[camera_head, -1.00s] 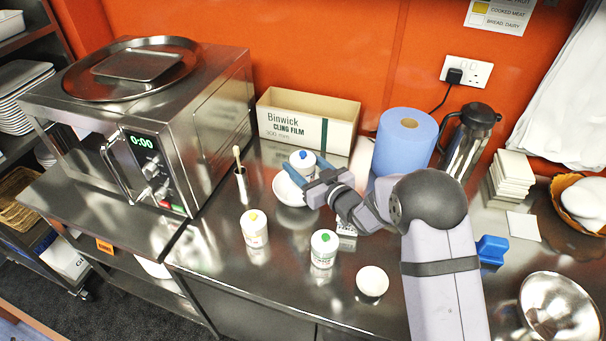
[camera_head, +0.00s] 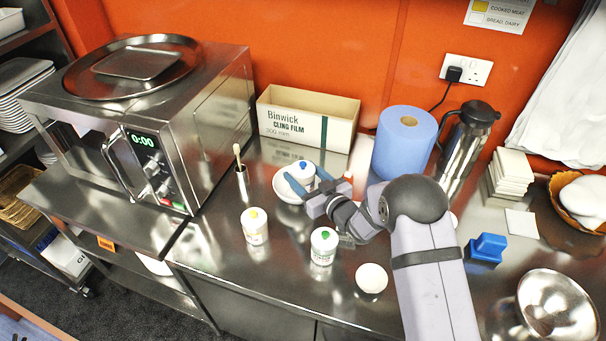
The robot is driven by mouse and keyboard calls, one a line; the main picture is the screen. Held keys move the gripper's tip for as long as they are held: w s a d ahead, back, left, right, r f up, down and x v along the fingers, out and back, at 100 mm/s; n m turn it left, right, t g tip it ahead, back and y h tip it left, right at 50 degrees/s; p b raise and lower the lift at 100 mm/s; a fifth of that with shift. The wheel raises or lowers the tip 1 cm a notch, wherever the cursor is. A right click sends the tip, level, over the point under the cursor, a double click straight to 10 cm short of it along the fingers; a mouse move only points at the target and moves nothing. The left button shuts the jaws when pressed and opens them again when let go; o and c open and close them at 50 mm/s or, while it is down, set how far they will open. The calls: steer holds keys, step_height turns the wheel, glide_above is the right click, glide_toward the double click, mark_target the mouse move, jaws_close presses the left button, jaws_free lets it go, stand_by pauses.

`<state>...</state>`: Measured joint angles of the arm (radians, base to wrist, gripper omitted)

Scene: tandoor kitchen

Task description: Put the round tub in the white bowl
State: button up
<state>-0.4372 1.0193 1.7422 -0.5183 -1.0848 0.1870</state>
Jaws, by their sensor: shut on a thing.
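A round white tub with a blue spot on its lid (camera_head: 300,171) is between the blue fingers of my gripper (camera_head: 303,181). My gripper is shut on it. The tub is upright, over or inside the white bowl (camera_head: 281,193); I cannot tell whether it touches the bowl's bottom. The bowl's right side is partly hidden by the tub and gripper.
A yellow-spotted tub (camera_head: 254,227) and a green-spotted tub (camera_head: 323,246) stand in front. A small white dish (camera_head: 371,278) is to their right.

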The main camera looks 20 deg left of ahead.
steer(key=shift+f, duration=0.1)
steer(key=o, duration=0.8)
steer(key=shift+f, duration=0.15)
steer(key=o, duration=0.4)
steer(key=shift+o, duration=0.2)
steer(key=shift+r, duration=0.25)
steer(key=shift+r+p, duration=0.25)
steer(key=shift+p, duration=0.1)
steer(key=b+v, duration=0.3)
steer(key=v, duration=0.9)
steer(key=shift+b, duration=0.35)
